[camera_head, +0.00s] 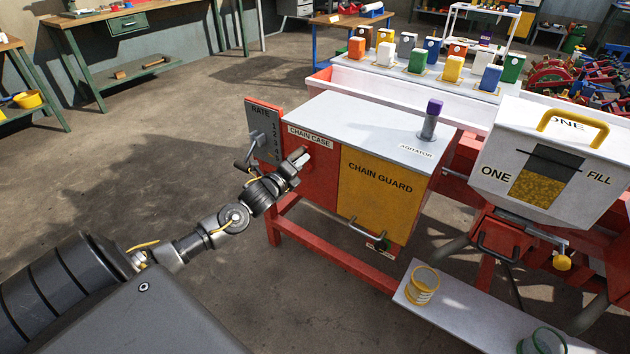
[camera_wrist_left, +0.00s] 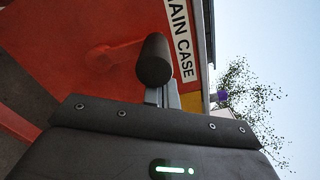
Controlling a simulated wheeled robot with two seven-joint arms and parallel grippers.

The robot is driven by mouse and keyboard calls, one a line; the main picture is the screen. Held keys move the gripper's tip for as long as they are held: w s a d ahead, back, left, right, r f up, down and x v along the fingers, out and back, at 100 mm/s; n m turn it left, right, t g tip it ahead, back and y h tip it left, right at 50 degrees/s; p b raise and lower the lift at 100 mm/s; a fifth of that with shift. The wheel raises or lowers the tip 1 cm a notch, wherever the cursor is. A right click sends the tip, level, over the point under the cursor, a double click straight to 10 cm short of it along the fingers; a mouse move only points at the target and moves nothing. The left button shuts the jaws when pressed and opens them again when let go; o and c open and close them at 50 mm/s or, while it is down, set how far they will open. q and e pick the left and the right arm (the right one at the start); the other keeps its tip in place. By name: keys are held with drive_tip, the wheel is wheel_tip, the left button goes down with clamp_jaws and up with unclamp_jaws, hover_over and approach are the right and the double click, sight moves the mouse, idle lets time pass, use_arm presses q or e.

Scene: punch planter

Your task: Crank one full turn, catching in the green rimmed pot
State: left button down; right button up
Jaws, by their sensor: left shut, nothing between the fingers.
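The green rimmed pot (camera_head: 542,342) stands on the pale shelf board at the bottom right, cut by the frame edge. My left gripper (camera_head: 298,158) is shut and empty, in front of the red chain case panel (camera_head: 318,180). In the left wrist view a dark cylindrical grip (camera_wrist_left: 155,60) stands just beyond or against the shut fingers (camera_wrist_left: 164,95); I cannot tell whether they touch. A dark handle (camera_head: 243,167) shows left of my gripper, below the RATE plate (camera_head: 265,132). My right gripper is out of view.
A yellow rimmed pot (camera_head: 422,287) stands on the shelf board (camera_head: 460,310). A white hopper (camera_head: 545,160) marked ONE FILL hangs above it at the right. A purple-topped agitator post (camera_head: 431,120) rises from the case top. The floor at left is clear.

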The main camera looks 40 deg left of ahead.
use_arm(q)
drive_tip(key=shift+d+f, duration=0.1)
drive_tip(key=shift+d, duration=0.5)
drive_tip(key=s+p, duration=0.4)
drive_tip(key=s, duration=0.5)
drive_tip(key=shift+d+p, duration=0.15)
drive_tip(key=shift+p, duration=0.25)
